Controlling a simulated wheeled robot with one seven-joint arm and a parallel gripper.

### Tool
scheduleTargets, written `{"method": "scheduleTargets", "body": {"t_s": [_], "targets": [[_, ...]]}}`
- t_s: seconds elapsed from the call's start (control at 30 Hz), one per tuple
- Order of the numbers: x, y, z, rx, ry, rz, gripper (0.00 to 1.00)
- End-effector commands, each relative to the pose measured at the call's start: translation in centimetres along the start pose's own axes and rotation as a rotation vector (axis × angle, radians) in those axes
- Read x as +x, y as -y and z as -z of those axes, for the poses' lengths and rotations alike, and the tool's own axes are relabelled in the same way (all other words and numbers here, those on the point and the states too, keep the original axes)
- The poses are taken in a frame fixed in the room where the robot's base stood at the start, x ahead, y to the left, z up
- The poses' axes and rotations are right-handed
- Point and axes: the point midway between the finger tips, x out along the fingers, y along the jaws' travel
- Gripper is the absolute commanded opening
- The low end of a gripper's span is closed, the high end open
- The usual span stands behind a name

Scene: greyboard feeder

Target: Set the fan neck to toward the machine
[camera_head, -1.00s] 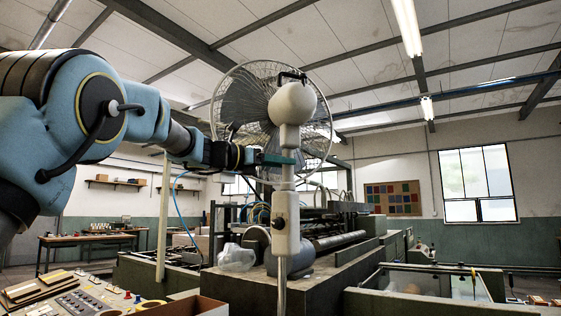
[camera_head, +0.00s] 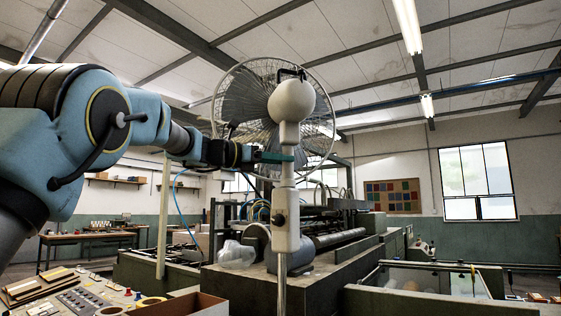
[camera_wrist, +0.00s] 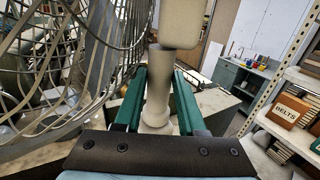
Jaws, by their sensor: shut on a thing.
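The fan (camera_head: 262,105) stands on a thin pole, with its round wire cage behind a cream motor housing (camera_head: 292,101) in the head view. The cage faces away from the head camera, roughly over the machine (camera_head: 330,265). The pale fan neck (camera_head: 289,140) is upright below the housing. My gripper (camera_head: 280,158) reaches in from the left at neck height. In the wrist view, the green fingers of my gripper (camera_wrist: 160,78) lie on both sides of the neck (camera_wrist: 158,85) and are shut on it. The cage wires (camera_wrist: 75,60) fill the left of that view.
A control box (camera_head: 286,222) sits lower on the fan pole. A control panel (camera_head: 90,300) and an open cardboard box (camera_head: 185,306) are at the lower left. The wrist view shows shelving with a box marked BELTS (camera_wrist: 284,109) at right.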

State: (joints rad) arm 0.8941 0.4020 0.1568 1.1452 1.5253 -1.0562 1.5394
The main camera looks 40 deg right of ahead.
Motion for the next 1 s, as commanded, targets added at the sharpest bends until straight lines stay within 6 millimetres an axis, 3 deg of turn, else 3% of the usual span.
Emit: {"method": "scheduleTargets", "body": {"t_s": [0.3, 0.33, 0.4, 0.77, 1.0], "targets": [[0.0, -0.1, 0.0, -0.001, -0.001, 0.014, 0.00], [0.0, -0.1, 0.0, -0.001, 0.000, 0.014, 0.43], [0.0, -0.1, 0.0, -0.001, 0.000, 0.014, 0.51], [-0.6, -0.1, 0.1, 0.000, 0.000, 0.012, 0.52], [-4.8, -0.2, 0.4, 0.001, 0.002, 0.009, 0.52]]}}
